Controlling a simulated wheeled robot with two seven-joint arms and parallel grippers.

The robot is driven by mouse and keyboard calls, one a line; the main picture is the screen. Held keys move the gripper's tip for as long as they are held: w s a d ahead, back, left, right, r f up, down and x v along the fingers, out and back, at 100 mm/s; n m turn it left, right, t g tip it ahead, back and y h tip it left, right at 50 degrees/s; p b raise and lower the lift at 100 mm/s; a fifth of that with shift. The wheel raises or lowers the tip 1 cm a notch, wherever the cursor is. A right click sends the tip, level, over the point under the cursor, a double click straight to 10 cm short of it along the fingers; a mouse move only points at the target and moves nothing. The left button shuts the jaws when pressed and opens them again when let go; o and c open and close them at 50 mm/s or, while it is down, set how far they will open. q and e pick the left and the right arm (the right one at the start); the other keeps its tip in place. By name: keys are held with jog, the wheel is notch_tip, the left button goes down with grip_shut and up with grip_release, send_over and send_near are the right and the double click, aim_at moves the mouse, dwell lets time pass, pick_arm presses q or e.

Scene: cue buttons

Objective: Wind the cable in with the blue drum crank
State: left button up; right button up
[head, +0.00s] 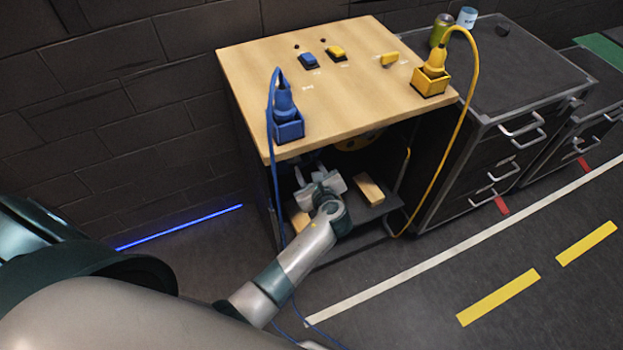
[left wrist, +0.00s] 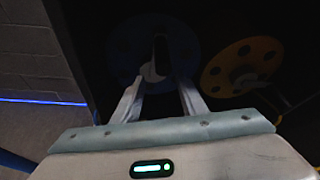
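The blue drum (left wrist: 122,52) is a dark blue disc with holes, in shadow inside the cabinet in the left wrist view. Its pale crank handle (left wrist: 152,72) shows between and beyond my left fingertips. My left gripper (head: 310,174) reaches into the open front of the wooden-topped cabinet. In the left wrist view its fingers (left wrist: 160,82) are apart; whether they touch the handle I cannot tell. The blue cable (head: 276,180) runs from a blue plug (head: 284,100) down the cabinet's left front to the floor. The blue drum is not discernible in the head view. My right gripper is out of view.
A yellow drum (left wrist: 238,68) with its own crank sits right of the blue one. A yellow cable (head: 467,110) loops down the cabinet's right side. Wooden blocks (head: 369,188) lie on the lower shelf. Blue (head: 309,60) and yellow (head: 337,53) buttons are on the tabletop (head: 260,65).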

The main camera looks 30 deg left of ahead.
pick_arm(q)
jog(key=shift+s+d, duration=1.05)
jog(key=shift+s, duration=0.15)
jog(key=s+d+f+n+g+h, duration=0.15)
jog(key=s+f, duration=0.25)
jog(key=f, duration=0.4)
jog(key=s+f+n+g+h, duration=0.15)
jog(key=s+f, duration=0.25)
jog(key=f, duration=0.4)
jog(key=s+d+f+n+h, duration=0.15)
jog(key=s+f, duration=0.25)
jog(key=f, duration=0.4)
jog(key=s+f+n+g+h, duration=0.3)
jog(key=s+f+n, duration=0.3)
jog(key=s+f, duration=0.9)
jog(key=s+f+n+g, duration=0.1)
jog(key=s+f+n, duration=0.1)
jog(key=s, duration=0.6)
jog(key=s+a+f+n+g+h, duration=0.1)
jog(key=s+f+n, duration=0.1)
jog(key=s+n, duration=0.3)
jog(key=s+a+f+n+g+b, duration=0.1)
jog(key=s+f+n, duration=0.2)
jog(key=s, duration=0.9)
jog(key=shift+s+a+n+h, duration=0.25)
jog(key=shift+s+n+h, duration=0.1)
jog(key=shift+n, duration=0.1)
